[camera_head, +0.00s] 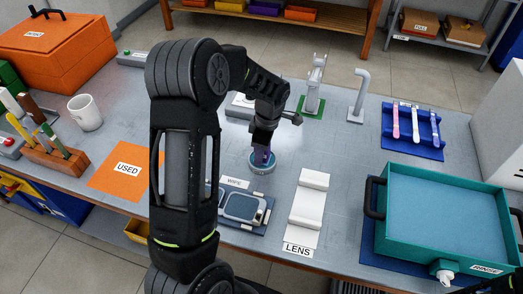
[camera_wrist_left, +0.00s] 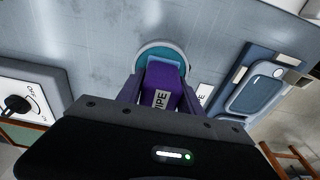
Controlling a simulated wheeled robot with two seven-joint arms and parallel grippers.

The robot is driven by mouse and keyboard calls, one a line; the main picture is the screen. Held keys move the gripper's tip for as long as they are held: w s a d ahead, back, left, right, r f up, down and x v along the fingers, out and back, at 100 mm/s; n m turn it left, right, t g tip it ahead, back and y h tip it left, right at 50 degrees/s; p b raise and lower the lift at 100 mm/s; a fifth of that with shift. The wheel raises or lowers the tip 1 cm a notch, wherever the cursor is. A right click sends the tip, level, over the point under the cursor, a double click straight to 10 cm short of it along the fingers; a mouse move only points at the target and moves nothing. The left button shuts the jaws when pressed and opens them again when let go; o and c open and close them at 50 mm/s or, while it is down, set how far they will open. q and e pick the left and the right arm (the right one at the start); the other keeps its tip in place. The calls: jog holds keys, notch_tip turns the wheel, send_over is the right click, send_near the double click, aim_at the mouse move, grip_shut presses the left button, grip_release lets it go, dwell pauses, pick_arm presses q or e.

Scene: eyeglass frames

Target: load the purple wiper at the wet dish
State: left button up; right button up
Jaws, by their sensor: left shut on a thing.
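The purple wiper (camera_wrist_left: 163,82), with a white label reading "WIPE", is held in my left gripper (camera_wrist_left: 160,98). My left gripper (camera_head: 264,143) is shut on the wiper. My right gripper is not clearly visible.
A blue-grey device on a mat (camera_head: 243,206) lies just in front of the dish. The white LENS rest (camera_head: 310,200) stands to the right, then the teal rinse tray (camera_head: 440,215). An orange USED mat (camera_head: 125,170) and a white mug (camera_head: 85,112) are at left.

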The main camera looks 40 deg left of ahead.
pick_arm(q)
jog(key=shift+r+p, duration=1.9)
jog(key=shift+r, duration=1.55)
jog(key=m, duration=0.3)
jog(key=shift+d+m+t, duration=0.1)
jog(key=shift+m+t, duration=0.2)
jog(key=shift+d+m, duration=0.25)
jog(key=shift+m, duration=0.85)
jog(key=w+d+r+m, duration=0.2)
jog(key=d+r+m, duration=0.1)
jog(key=d+m, duration=0.5)
jog(key=w+d+r+m+t+h, duration=0.1)
jog(key=w+d+r+m, duration=0.1)
jog(key=d+m, duration=0.6)
jog(key=shift+d+r, duration=0.4)
jog(key=shift+r, duration=0.5)
